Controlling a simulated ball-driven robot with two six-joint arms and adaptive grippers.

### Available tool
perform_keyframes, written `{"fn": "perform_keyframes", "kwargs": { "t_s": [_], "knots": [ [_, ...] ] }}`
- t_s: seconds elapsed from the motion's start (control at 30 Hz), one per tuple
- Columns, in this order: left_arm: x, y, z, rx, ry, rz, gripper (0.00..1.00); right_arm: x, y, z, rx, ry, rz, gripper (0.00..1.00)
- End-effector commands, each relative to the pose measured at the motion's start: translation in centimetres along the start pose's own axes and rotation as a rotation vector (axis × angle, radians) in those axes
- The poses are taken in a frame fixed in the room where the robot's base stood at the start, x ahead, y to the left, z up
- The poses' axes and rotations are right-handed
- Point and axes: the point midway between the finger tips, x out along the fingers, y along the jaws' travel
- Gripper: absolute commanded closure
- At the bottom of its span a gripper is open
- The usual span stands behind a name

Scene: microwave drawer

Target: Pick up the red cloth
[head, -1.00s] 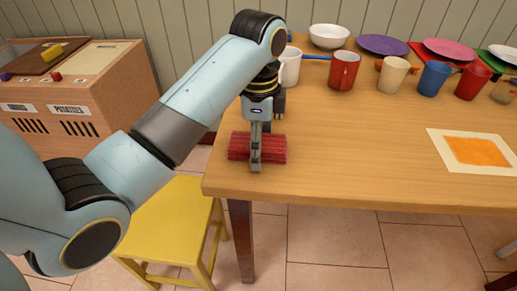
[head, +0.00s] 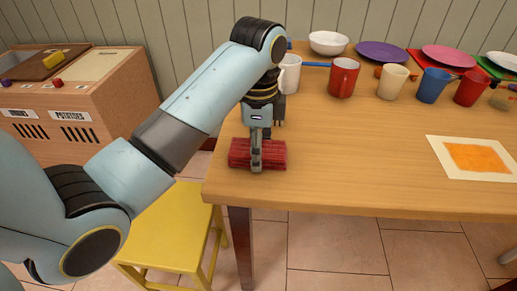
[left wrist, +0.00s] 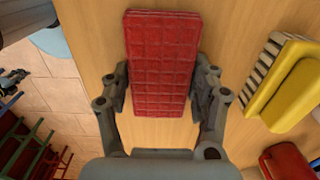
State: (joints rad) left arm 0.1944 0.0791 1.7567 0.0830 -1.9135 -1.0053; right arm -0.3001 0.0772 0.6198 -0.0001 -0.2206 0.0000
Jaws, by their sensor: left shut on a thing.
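The red cloth (head: 274,155) is a folded block with a grid pattern at the near left corner of the wooden table. In the left wrist view the red cloth (left wrist: 163,60) lies between the two fingers. My left gripper (head: 257,160) comes down on it from above and is shut on it; in the left wrist view the gripper (left wrist: 160,98) has a finger on each long side of it. The cloth appears to be at table height; I cannot tell whether it is clear of the surface. My right gripper is not in view.
On the table (head: 350,155) stand a white mug (head: 290,74), a red mug (head: 343,77), other cups, plates and a white bowl (head: 328,42) at the back. An orange picture sheet (head: 475,157) lies at right. A yellow stool (head: 170,225) stands below. The left wrist view shows a yellow-handled brush (left wrist: 288,85).

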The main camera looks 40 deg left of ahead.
Motion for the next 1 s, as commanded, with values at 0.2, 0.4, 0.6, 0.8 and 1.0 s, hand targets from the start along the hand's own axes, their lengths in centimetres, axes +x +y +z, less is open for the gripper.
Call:
{"fn": "perform_keyframes", "kwargs": {
  "t_s": [0.2,0.4,0.6,0.8,1.0],
  "knots": [
    [-2.6,-0.1,0.0,0.0,0.002,-0.004,0.66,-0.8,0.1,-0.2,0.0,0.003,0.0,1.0],
    [-5.8,-1.3,-2.5,0.001,0.006,-0.002,0.66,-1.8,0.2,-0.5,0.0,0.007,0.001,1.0],
    [-8.6,-3.6,-6.6,0.001,0.004,-0.002,0.66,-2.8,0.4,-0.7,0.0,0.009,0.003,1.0],
    [-10.2,-5.2,-9.2,0.0,0.002,-0.002,0.66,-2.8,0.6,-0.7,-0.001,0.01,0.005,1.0],
    [-10.8,-5.7,-10.2,0.001,0.001,-0.001,0.66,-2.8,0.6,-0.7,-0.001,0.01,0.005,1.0]
  ]
}}
